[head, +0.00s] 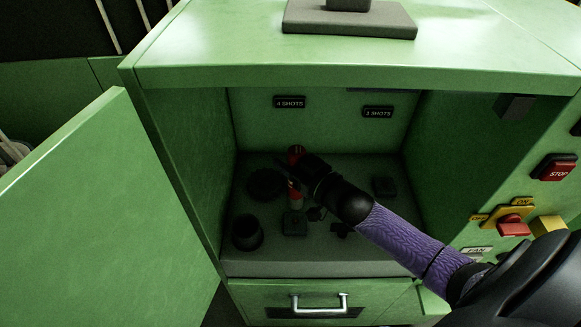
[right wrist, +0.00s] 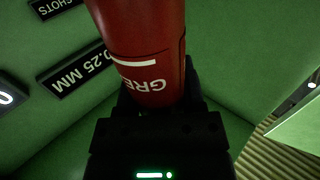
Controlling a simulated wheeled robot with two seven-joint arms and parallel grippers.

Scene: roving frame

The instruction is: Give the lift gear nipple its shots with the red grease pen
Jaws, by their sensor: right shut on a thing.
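The red grease pen (right wrist: 142,45) fills the top of the right wrist view, with white letters "GRE" on its side. My right gripper (right wrist: 155,125) is shut on it. In the head view my right gripper (head: 297,180) reaches into the open green cabinet, and red parts of the pen (head: 296,154) show above and below its fingers. The pen looks roughly upright there. Small dark parts stand on the cabinet floor near it; I cannot tell which carries the lift gear nipple. On the back wall are the plates "4 SHOTS" (head: 289,102) and another SHOTS plate (head: 377,112), its number hard to read.
The cabinet door (head: 100,210) stands open on the left. A dark round cup (head: 247,233) and a dark gear-like disc (head: 266,184) stand on the cabinet floor. A drawer handle (head: 319,303) is below. STOP (head: 556,168) and ON/OFF (head: 513,225) switches are at right.

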